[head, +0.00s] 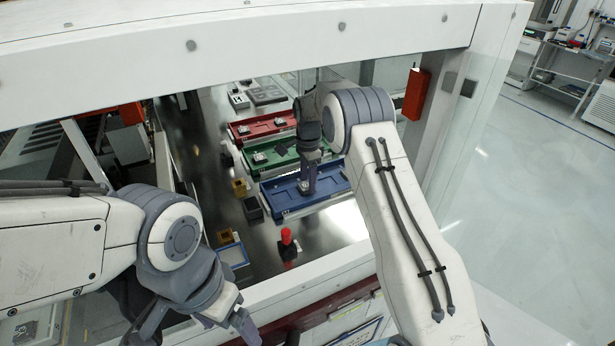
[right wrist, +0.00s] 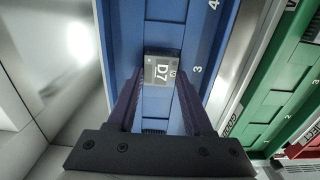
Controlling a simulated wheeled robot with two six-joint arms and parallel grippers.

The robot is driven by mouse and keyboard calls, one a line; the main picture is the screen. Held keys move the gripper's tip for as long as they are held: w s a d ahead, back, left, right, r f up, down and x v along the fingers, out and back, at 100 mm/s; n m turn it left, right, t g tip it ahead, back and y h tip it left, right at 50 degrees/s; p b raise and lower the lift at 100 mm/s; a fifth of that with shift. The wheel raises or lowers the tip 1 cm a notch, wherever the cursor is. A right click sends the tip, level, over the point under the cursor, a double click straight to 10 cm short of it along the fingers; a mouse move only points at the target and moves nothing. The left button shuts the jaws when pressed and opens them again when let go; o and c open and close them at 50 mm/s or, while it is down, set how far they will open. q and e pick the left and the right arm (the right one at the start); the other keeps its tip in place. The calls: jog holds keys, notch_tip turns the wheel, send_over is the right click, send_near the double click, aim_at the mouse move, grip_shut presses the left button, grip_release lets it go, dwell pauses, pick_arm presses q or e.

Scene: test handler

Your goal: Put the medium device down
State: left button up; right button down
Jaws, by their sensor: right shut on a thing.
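The device is over or in the blue tray (right wrist: 215,15), beside the number 3 on the tray's edge. I cannot tell if it touches the tray floor. In the head view the right gripper (head: 308,182) reaches down into the blue tray (head: 335,183), the nearest of three. My left gripper (head: 205,320) is low at the left, outside the opening and away from the trays; its jaw state is unclear.
Behind the blue tray are a green tray (head: 262,157) and a red tray (head: 243,130), with small devices in the red one. A red knob (head: 287,236) stands in front of the blue tray. The white machine frame (head: 250,30) surrounds the opening.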

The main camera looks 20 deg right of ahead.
jog(key=shift+f, duration=0.15)
jog(key=shift+c, duration=1.5)
grip_release()
jog(key=shift+w+r, duration=0.1)
jog(key=shift+r, duration=0.25)
notch_tip(320, 180, up, 12)
jog(key=b, duration=0.3)
jog(key=shift+f+b, duration=0.2)
jog(key=shift+b, duration=0.15)
